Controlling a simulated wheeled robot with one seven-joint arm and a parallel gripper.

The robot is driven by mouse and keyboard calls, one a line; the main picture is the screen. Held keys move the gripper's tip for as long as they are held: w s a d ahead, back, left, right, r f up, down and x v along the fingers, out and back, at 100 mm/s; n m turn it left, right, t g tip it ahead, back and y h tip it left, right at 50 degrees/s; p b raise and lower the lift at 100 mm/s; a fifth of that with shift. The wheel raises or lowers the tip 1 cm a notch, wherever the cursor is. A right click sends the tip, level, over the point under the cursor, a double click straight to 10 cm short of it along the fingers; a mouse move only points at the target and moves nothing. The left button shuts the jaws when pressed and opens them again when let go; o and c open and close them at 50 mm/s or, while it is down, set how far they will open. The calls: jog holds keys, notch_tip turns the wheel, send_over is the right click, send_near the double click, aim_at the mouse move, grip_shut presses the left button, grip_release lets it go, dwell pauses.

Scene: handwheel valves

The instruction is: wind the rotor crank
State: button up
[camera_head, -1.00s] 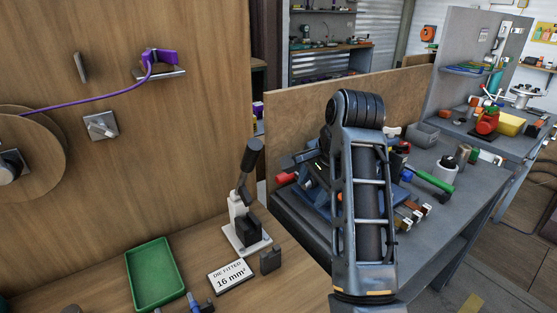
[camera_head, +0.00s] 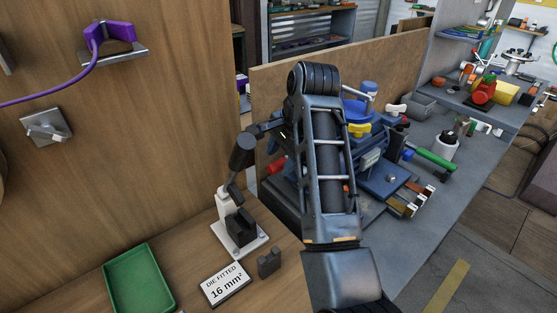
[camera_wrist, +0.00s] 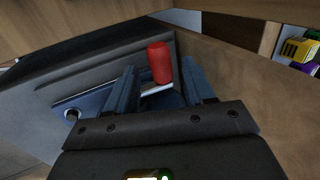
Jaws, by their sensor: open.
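The crank's red upright grip (camera_wrist: 159,58) shows in the wrist view, between the two fingers of my gripper (camera_wrist: 160,68) as seen from there. A gap shows on both sides of it, and I cannot tell how deep it lies between them. Its pale metal arm (camera_wrist: 157,89) runs over a blue plate (camera_wrist: 92,100) on a dark block. In the head view my gripper (camera_head: 258,130) points left by the panel's edge, open.
A black-handled lever press (camera_head: 238,225) stands close to my gripper in the head view. A green tray (camera_head: 139,279) and a "16 mm²" sign (camera_head: 226,284) lie on the wooden bench. A green-handled tool (camera_head: 435,160) and a white cup (camera_head: 446,146) stand right.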

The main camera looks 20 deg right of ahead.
jog(key=shift+x, duration=1.25)
jog(key=shift+c, duration=0.5)
grip_shut()
